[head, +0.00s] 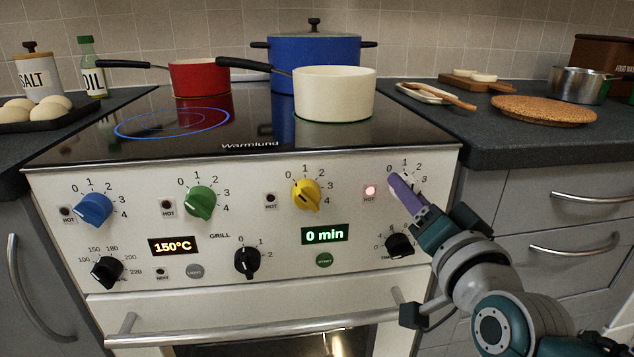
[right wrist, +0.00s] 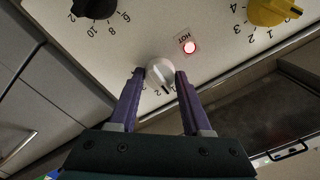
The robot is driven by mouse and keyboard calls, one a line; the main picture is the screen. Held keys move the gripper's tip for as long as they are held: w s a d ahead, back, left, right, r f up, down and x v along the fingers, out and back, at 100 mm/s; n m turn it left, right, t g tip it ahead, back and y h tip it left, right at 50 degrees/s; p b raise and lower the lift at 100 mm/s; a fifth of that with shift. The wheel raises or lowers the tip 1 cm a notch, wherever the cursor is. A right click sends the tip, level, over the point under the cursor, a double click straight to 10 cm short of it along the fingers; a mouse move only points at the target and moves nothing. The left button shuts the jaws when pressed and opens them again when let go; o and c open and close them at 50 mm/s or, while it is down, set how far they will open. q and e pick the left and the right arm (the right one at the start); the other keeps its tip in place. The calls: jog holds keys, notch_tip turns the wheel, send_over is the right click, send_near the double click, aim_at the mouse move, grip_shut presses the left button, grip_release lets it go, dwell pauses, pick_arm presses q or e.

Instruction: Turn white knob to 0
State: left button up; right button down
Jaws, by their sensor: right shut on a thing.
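The white knob (right wrist: 160,73) sits on the stove's front panel, right of the yellow knob in the head view. In the right wrist view it is between my right gripper's (right wrist: 160,77) purple fingers, which are shut on it. A dark pointer mark on its edge faces the printed numbers, around 1 and 2; the exact setting is hard to read. In the head view my right gripper (head: 402,190) reaches in from the lower right and hides most of the knob. My left gripper is not in view.
The red HOT light (head: 370,191) beside the white knob is lit. The yellow knob (head: 306,195) and a black knob (head: 399,246) are close by. A cream pot (head: 334,93), red pot (head: 200,79) and blue pot (head: 314,52) stand on the cooktop. The oven handle (head: 255,331) runs below.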

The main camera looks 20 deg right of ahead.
jog(key=n+p, duration=0.2)
jog(key=n, duration=0.5)
jog(key=shift+n, duration=0.3)
dwell(0.7)
jog(key=shift+c, duration=1.8)
grip_release()
jog(key=shift+p, duration=0.3)
